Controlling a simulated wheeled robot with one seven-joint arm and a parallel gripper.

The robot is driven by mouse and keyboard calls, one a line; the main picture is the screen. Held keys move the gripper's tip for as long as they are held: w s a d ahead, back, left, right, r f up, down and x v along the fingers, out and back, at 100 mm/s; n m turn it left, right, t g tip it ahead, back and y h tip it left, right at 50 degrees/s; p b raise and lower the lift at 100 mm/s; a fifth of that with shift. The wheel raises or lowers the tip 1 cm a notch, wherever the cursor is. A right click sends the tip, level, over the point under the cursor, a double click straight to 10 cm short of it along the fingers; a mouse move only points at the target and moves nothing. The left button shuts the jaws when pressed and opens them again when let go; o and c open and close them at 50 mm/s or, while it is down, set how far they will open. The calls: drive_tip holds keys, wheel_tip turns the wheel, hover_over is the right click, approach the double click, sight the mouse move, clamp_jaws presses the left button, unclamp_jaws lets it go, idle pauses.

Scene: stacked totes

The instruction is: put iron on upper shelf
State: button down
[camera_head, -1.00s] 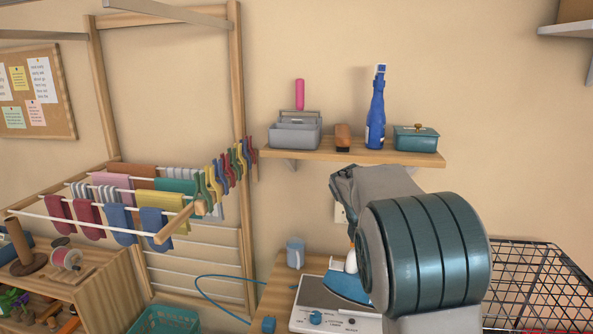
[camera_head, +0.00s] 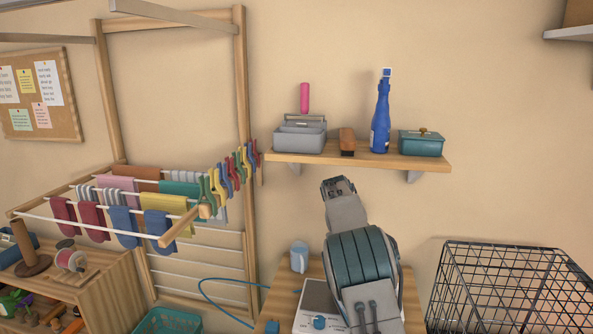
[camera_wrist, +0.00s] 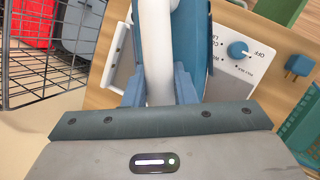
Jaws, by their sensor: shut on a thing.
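The iron (camera_wrist: 188,50) is blue with a white handle (camera_wrist: 155,50), seen close up in the wrist view. My gripper (camera_wrist: 160,90) is shut on the white handle, with a finger on each side of it. In the head view my arm hides the iron and the gripper's fingers. The upper shelf (camera_head: 300,158) is a wooden board on the wall. It holds a grey caddy (camera_head: 299,138), a pink-handled item (camera_head: 304,97), a brown brush (camera_head: 347,141), a blue spray bottle (camera_head: 381,115) and a teal box (camera_head: 421,143).
A white control panel with a blue knob (camera_head: 319,322) lies on the wooden table (camera_head: 283,290), by a pale blue cup (camera_head: 299,256). A drying rack with socks (camera_head: 125,220) is left.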

drive_tip(key=shift+w+a+f+m+g+y, duration=0.2)
drive_tip(key=shift+a+f+m, duration=0.1)
drive_tip(key=shift+f+m, duration=0.25)
drive_tip(key=shift+w+a+f+m+g+y, duration=0.1)
drive_tip(key=shift+w+a+f+m+y, duration=0.25)
drive_tip(key=shift+m, duration=0.3)
drive_tip(key=shift+s+f+m+y, duration=0.2)
drive_tip(key=shift+s+f+m, duration=0.3)
drive_tip(key=shift+s, duration=1.15)
drive_tip(key=shift+s+f+m+y, duration=0.15)
drive_tip(key=shift+s+f+m, duration=0.4)
drive_tip(key=shift+s, duration=1.1)
drive_tip(key=shift+s+f+m+y, duration=0.3)
drive_tip(key=shift+s+m, duration=0.35)
drive_tip(key=shift+s, duration=1)
drive_tip(key=shift+r, duration=0.1)
drive_tip(key=shift+p+v, duration=0.9)
drive_tip(key=shift+p, duration=0.05)
drive_tip(key=shift+s+d, duration=0.1)
